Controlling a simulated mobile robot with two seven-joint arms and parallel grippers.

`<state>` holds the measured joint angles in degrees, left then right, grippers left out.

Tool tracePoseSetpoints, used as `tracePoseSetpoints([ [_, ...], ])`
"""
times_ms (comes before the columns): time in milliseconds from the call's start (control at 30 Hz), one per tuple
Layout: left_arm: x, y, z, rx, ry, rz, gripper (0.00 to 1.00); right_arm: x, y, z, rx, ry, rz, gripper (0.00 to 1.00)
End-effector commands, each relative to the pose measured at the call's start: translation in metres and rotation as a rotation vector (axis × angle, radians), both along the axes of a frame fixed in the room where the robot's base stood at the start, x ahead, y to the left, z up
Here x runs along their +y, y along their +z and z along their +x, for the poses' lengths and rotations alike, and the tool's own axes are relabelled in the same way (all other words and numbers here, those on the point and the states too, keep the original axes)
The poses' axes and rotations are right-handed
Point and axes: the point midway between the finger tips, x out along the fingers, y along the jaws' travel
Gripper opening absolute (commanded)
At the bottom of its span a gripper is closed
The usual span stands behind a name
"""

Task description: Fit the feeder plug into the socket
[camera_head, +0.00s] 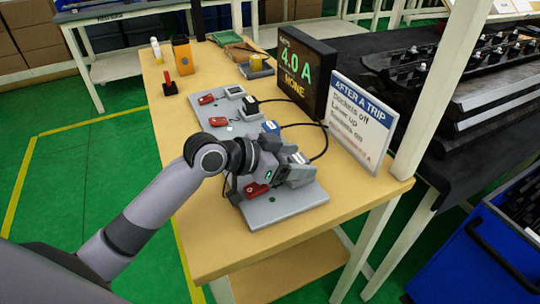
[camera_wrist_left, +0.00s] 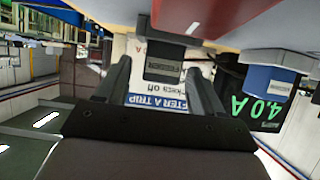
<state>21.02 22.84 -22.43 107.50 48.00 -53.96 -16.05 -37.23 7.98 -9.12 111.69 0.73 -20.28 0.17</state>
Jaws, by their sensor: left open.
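My left gripper (camera_head: 287,168) is low over the near end of a grey board (camera_head: 290,207) with a red switch (camera_head: 257,190). In the left wrist view its two fingers (camera_wrist_left: 162,82) stand open, apart on either side of a dark grey plug-like block (camera_wrist_left: 163,62) with a small label. A blue plug (camera_wrist_left: 268,80) shows to the right of the fingers; in the head view the blue plug (camera_head: 271,127) sits behind the gripper. A black plug (camera_head: 251,106) with a cable is farther back. The gripper hides the near sockets. I cannot tell which plug is the feeder plug.
A black display (camera_head: 305,72) reading "4.0 A NONE" and a white sign (camera_head: 360,118) stand along the bench's right side. Black cables loop beside them. Another red switch (camera_head: 207,98) sits on the far board part.

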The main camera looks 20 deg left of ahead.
Motion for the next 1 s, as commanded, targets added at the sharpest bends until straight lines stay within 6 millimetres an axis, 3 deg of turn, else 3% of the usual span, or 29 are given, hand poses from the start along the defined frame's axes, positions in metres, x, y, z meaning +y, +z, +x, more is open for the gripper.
tracePoseSetpoints([
  [500, 0.06, 0.04, -0.06, -0.001, 0.001, 0.003, 0.68, 0.0, -0.005, 0.0, 0.0, 0.0, 0.0, 0.0],
  [1000, 0.07, 0.048, -0.07, -0.001, -0.001, 0.001, 0.68, 0.0, -0.005, 0.0, 0.0, 0.0, 0.0, 0.0],
])
